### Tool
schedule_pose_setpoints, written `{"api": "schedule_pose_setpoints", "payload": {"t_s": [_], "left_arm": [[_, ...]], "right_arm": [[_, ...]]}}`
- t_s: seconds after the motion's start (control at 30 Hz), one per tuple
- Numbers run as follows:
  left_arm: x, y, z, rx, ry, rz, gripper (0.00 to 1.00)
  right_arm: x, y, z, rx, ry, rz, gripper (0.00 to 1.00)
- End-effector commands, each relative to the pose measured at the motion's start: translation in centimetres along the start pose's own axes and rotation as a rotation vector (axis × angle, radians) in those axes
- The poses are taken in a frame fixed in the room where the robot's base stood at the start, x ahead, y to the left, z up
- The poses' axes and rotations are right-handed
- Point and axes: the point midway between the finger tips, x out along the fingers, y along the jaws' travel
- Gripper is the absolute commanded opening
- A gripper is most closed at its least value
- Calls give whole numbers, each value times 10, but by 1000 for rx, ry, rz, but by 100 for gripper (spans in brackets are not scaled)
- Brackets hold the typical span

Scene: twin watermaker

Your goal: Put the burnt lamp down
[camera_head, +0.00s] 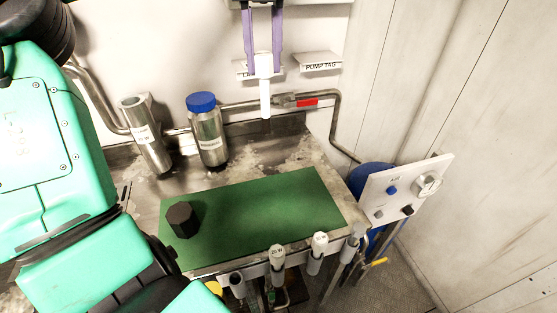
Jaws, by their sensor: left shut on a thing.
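My left gripper (263,68) shows at the top centre, its two purple fingers pointing down. It is shut on the lamp (265,98), a white tube with a wider white cap at its upper end. The lamp hangs upright in front of the wall, its lower tip over the back edge of the steel bench (145,205) in the picture. Nothing visible supports it from below. The lamp's cap is partly hidden between the fingers. My right gripper is not in view.
A green mat (260,220) bears a dark hexagonal block (182,220) and is otherwise clear. An open steel cylinder (146,135) and a blue-capped one (207,135) stand behind. Several white-capped pieces line the front edge. A wall tag reads PUMP TAG (318,64). A gauge panel (405,195) stands right.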

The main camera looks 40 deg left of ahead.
Motion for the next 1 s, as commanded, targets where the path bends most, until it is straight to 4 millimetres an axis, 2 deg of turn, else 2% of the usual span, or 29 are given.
{"api": "schedule_pose_setpoints", "payload": {"t_s": [0.17,0.27,0.37,0.6,0.9,1.0], "left_arm": [[13,0,-2,-142,1,-1,0],[38,0,-3,-144,5,0,0],[71,0,-3,-142,7,0,0],[143,-1,-3,-142,5,-1,0],[196,0,-2,-143,3,1,0],[205,-1,-2,-143,1,-2,0]], "right_arm": [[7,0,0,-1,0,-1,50],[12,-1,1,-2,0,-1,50],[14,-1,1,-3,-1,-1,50],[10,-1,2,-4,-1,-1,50],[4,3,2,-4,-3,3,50],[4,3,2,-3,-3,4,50]]}}
